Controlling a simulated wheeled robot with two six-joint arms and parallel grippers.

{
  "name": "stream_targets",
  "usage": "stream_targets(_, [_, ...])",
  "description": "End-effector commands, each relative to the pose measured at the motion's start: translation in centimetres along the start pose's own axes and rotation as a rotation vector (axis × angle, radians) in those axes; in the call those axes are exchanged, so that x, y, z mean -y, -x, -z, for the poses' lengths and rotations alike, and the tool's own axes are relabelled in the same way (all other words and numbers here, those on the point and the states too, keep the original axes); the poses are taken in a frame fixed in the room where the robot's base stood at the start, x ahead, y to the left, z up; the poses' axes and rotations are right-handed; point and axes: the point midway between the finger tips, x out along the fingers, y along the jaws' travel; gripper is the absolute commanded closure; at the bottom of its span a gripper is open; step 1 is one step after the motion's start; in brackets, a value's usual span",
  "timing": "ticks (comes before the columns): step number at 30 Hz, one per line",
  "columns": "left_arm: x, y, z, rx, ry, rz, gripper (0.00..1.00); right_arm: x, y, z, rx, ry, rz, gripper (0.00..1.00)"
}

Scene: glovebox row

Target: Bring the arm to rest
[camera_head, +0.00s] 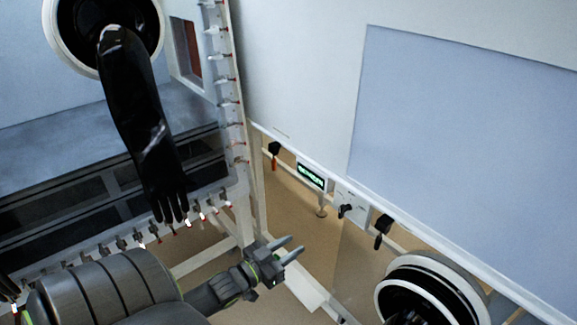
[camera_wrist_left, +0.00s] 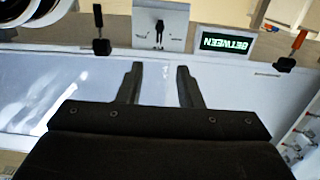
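My left gripper (camera_head: 289,249) is at the lower middle of the head view, its arm coming in from the lower left. Its two fingers are apart with nothing between them. In the left wrist view the fingers of the left gripper (camera_wrist_left: 158,80) also stand apart and empty, below a plate with a dark knob (camera_wrist_left: 158,32). In the head view the gripper is below and left of that knob (camera_head: 345,210), not touching it. My right gripper is in neither view.
A black glove (camera_head: 140,120) hangs from a round port at the upper left. A lit green display (camera_head: 311,175) and black switches (camera_head: 383,225) line the panel edge. Another round port (camera_head: 430,290) is at the lower right. A post with clamps (camera_head: 232,100) stands left of centre.

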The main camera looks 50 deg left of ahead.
Motion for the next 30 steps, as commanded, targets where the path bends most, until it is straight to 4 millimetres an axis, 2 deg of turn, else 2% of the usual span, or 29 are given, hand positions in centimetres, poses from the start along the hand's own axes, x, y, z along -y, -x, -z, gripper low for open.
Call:
stream_targets(10, [0.1, 0.0, -0.2, 0.004, 0.000, 0.002, 0.67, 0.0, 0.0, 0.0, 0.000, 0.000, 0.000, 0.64])
stream_targets(11, [0.1, 0.0, -0.5, 0.010, 0.000, 0.007, 0.67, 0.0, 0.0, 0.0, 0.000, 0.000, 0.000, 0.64])
stream_targets(14, [0.9, 0.4, -3.0, 0.066, -0.003, 0.041, 0.67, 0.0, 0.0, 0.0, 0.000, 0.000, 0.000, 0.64])
stream_targets(17, [2.1, 1.5, -8.2, 0.187, -0.010, 0.104, 0.67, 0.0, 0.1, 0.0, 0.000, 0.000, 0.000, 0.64])
stream_targets(21, [3.0, 5.2, -17.9, 0.428, -0.018, 0.196, 0.67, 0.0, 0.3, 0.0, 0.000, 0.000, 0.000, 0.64])
stream_targets(23, [2.8, 7.3, -21.9, 0.538, -0.018, 0.225, 0.67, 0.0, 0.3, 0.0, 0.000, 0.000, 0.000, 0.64])
stream_targets(24, [2.4, 8.9, -24.4, 0.611, -0.016, 0.240, 0.67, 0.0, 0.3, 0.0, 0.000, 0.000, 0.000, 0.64])
stream_targets(27, [0.8, 13.5, -30.4, 0.799, -0.013, 0.262, 0.67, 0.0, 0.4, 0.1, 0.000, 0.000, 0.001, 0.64])
stream_targets(29, [-0.6, 16.5, -33.6, 0.912, -0.007, 0.265, 0.67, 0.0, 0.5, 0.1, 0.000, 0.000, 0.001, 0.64])
stream_targets(30, [-1.7, 18.6, -35.6, 0.987, -0.005, 0.263, 0.67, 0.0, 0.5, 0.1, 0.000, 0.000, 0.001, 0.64])
